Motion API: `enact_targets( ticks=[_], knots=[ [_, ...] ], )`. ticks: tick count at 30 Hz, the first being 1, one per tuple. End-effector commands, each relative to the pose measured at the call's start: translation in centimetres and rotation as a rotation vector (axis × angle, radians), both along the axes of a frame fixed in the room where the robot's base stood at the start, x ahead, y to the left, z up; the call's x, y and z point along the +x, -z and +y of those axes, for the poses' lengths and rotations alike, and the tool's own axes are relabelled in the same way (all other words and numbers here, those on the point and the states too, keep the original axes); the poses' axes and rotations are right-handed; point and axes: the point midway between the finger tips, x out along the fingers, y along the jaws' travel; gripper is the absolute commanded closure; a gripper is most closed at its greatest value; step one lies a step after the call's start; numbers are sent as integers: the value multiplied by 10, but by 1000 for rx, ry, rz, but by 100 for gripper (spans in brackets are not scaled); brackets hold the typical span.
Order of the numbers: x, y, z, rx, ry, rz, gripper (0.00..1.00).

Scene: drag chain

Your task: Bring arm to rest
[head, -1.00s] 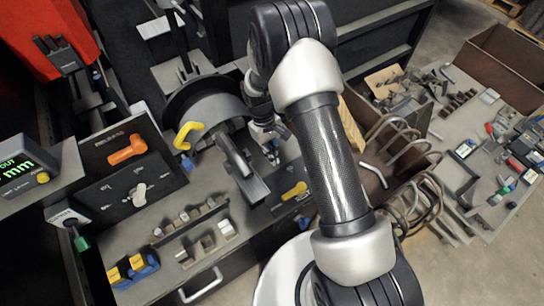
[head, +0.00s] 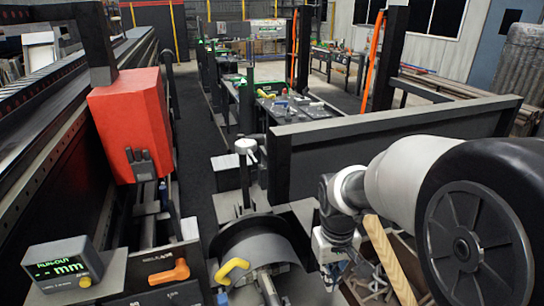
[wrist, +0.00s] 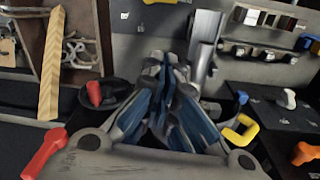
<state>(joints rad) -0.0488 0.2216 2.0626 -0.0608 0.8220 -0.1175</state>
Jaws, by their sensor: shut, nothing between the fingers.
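My arm reaches in from the right edge of the head view, with its large dark joint close to the lens. My gripper (wrist: 165,105) fills the middle of the wrist view, its blue-padded fingers drawn together with nothing between them. In the head view the wrist end hangs at the lower right, beside a round grey guard (head: 255,245); the fingertips are hard to make out there. A yellow handle (head: 232,270) is left of the wrist end, and it also shows right of the fingers in the wrist view (wrist: 240,132).
A red machine block (head: 133,125) and a run-out display (head: 66,268) stand on the left. A dark panel (head: 390,143) rises behind the arm. A wooden strip (head: 390,260) lies near the wrist. An aisle (head: 195,130) runs back, with benches beyond.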

Motion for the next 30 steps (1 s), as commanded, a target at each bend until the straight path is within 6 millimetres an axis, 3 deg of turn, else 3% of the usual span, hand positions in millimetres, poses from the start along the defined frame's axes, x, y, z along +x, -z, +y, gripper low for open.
enact_targets(
  ticks=[1,6,12,16,21,30],
  knots=[
    [-13,-22,-2,5,16,-38,100],
    [-60,-72,-6,25,71,-134,100],
    [-120,-106,-8,51,132,-249,100],
    [-153,-115,-9,68,164,-311,100],
    [-178,-116,-9,82,190,-361,100],
    [-184,-115,-9,86,197,-372,100]
  ],
)
